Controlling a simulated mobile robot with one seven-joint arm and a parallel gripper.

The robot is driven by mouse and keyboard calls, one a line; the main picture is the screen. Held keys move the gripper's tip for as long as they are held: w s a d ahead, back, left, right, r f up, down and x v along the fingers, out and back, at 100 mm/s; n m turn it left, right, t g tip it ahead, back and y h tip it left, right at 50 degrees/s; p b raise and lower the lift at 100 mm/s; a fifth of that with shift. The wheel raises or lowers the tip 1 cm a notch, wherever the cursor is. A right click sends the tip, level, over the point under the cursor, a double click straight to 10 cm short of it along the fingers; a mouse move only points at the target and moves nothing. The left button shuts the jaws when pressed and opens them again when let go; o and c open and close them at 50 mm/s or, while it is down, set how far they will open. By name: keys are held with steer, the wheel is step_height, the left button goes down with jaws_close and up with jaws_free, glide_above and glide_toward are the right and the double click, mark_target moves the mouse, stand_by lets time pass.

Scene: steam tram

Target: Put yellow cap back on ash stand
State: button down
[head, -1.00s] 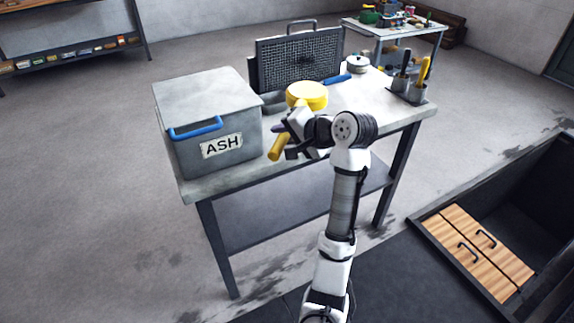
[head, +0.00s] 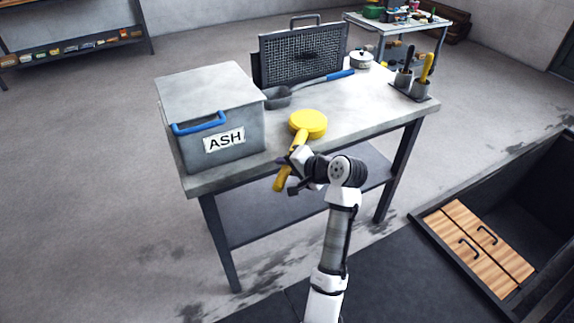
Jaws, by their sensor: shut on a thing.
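The yellow cap (head: 309,123) is a round disc with a long yellow handle. It shows over the near part of the grey table top, right of the ash box. My gripper (head: 294,164) is shut on the handle, at the table's front edge. The handle's lower end sticks out below the jaws. I cannot tell whether the disc touches the table. The grey table (head: 366,118) carries a grey metal box (head: 212,95) with a white ASH label and a blue handle. No other part clearly marked as an ash stand shows.
A ladle (head: 279,97) with a blue handle lies behind the cap, before an upright mesh panel (head: 303,56). A lidded pot (head: 361,59) stands at the back. Cups with black and yellow handles (head: 421,87) stand at the right. The table's right front is clear.

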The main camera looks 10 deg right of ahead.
steer(key=c, duration=1.2)
jaws_free()
steer(key=b+v, duration=0.1)
steer(key=v, duration=1.1)
